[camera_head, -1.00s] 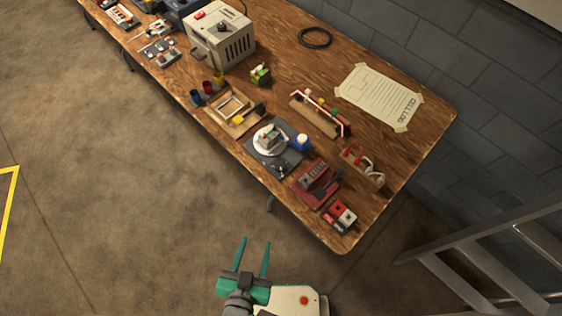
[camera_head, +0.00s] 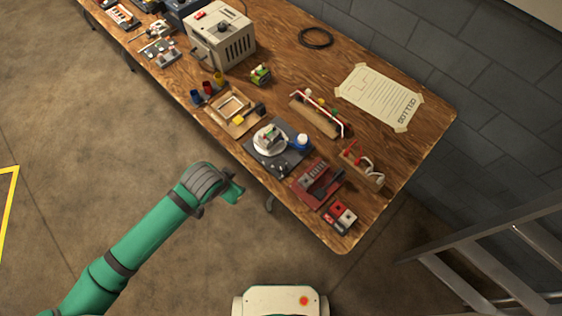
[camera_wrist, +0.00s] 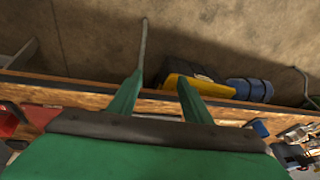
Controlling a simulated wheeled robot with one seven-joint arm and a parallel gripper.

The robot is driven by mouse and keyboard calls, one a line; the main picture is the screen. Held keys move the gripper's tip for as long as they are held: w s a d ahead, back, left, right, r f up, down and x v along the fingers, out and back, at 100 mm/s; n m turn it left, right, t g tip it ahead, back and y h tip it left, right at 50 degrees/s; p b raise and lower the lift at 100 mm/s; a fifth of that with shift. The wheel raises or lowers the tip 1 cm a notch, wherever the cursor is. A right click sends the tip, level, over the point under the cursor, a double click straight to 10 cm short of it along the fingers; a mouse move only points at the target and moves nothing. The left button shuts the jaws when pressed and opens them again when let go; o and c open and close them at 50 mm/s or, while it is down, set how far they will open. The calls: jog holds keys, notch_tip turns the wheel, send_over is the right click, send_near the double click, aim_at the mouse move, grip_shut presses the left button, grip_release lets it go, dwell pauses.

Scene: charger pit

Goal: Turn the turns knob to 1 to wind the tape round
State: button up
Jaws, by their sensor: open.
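A dark square plate (camera_head: 262,158) lies on the bench near its front edge. It carries a round white turntable (camera_head: 269,141) with a small greenish block on it, and a blue-and-white roll (camera_head: 302,142) at its right. Small dark knobs (camera_head: 281,174) show at the plate's front corner; their marks and pointer are too small to read. My gripper (camera_head: 236,192) is off the bench's front edge, left of and below the plate, partly hidden by my wrist. In the wrist view both green fingers of my gripper (camera_wrist: 158,93) are apart with nothing between them.
The wooden bench (camera_head: 405,150) also bears a red tool (camera_head: 316,184), a wooden jig (camera_head: 234,109), a rack (camera_head: 318,115) and a grey box (camera_head: 219,38). A ladder (camera_head: 480,270) stands at right. The wrist view shows a yellow-and-black case (camera_wrist: 188,72) beyond the bench edge.

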jog(key=shift+m+g, duration=0.9)
jog(key=w+d+r, duration=0.1)
jog(key=d+r, duration=0.1)
jog(key=w+d+r, duration=0.1)
jog(key=w+d, duration=0.1)
jog(key=d, duration=0.1)
jog(key=w+d+r, duration=0.2)
jog(key=shift+w+d+r, duration=0.25)
jog(key=shift+r, duration=0.1)
jog(key=m+g, duration=0.2)
send_near(281, 166)
jog(key=shift+y, duration=0.4)
jog(key=f, duration=0.7)
jog(key=shift+d+f, duration=0.35)
jog(key=shift+f, duration=0.05)
jog(key=shift+w+f, duration=0.1)
jog(key=shift+f, duration=0.05)
jog(key=shift+d, duration=0.15)
jog(key=c, duration=0.9)
jog(key=shift+d, duration=0.25)
jog(key=shift+c, duration=0.8)
jog(key=shift+a, duration=0.45)
